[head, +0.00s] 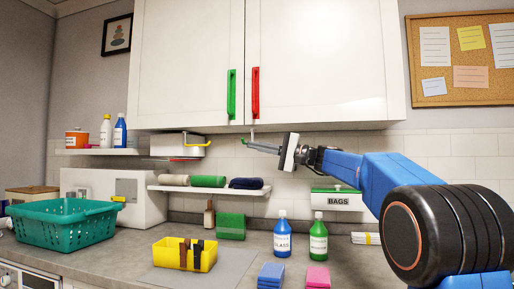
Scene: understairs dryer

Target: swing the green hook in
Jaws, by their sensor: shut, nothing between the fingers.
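A small green piece (244,141), which looks like the green hook, shows under the wall cabinet, just below the bottom edge of its doors. Most of the hook is hidden or too small to make out. My gripper (250,145) reaches in from the right, its thin grey fingers pointing left. The fingers are shut with nothing seen between them. Their tips are at or very near the green piece; I cannot tell whether they touch it.
The white cabinet (190,60) with green (231,95) and red (255,93) handles hangs just above my gripper. A shelf with rolled towels (208,181) is below left. Bottles (282,238), a yellow caddy (166,256) and a teal basket (62,226) stand on the counter.

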